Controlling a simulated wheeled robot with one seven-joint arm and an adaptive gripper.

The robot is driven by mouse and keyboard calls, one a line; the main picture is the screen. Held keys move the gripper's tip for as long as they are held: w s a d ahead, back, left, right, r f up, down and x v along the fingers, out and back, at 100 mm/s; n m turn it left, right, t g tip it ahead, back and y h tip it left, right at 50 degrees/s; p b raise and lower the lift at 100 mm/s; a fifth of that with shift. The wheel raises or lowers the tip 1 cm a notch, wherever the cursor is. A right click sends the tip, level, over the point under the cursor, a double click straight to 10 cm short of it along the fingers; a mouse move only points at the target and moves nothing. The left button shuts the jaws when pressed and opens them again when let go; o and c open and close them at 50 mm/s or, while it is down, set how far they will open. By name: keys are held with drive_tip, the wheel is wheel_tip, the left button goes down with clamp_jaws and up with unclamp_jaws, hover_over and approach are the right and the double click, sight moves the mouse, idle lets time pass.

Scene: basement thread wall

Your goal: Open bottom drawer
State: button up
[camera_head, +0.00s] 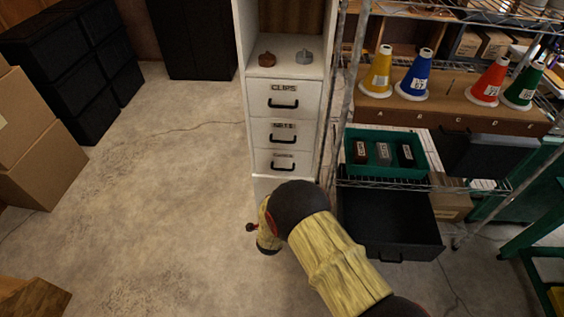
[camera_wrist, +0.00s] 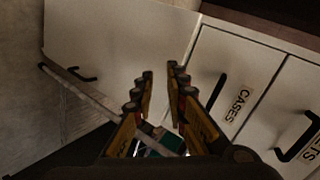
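The white cabinet stands upright in the middle of the head view, with drawers labelled CLIPS (camera_head: 284,98), SETS (camera_head: 283,132) and CASES (camera_head: 283,160). A white lower front (camera_head: 268,186) below CASES is partly hidden by my arm. In the wrist view the cabinet looks rotated: the CASES drawer (camera_wrist: 240,75) is at right and a wide white panel (camera_wrist: 125,45) with a dark handle (camera_wrist: 75,75) is at left. My gripper (camera_wrist: 160,72) is open and empty, its fingertips apart in front of the panel and clear of its handle. In the head view my arm hides the fingertips.
A wire rack with cones (camera_head: 378,75) and a green tray (camera_head: 360,168) stands to the right. A black open container (camera_head: 395,215) is low beside my arm. Black bins (camera_head: 75,75) and cardboard boxes (camera_head: 40,150) are left. The floor (camera_head: 165,190) left of the cabinet is clear.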

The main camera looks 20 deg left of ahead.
sight(279, 169)
drive_tip(key=w+r+m+t, duration=0.4)
drive_tip(key=r, duration=0.4)
drive_tip(key=shift+m, duration=0.3)
drive_tip(key=shift+d+b+x, duration=0.1)
drive_tip(key=shift+b+x, duration=0.55)
drive_tip(key=shift+x, duration=1.35)
drive_tip(key=shift+d+b+x, duration=0.15)
drive_tip(key=shift+b+x, duration=0.45)
drive_tip(key=shift+x, duration=1.4)
drive_tip(key=shift+f, duration=0.1)
drive_tip(key=shift+c, duration=1)
clamp_jaws()
drive_tip(key=shift+s, duration=0.15)
drive_tip(key=f+p+v, duration=0.1)
drive_tip(key=f+v, duration=0.2)
drive_tip(key=v, duration=1.7)
drive_tip(key=shift+s+f, duration=0.25)
drive_tip(key=shift+s, duration=0.3)
drive_tip(key=shift+d, duration=0.1)
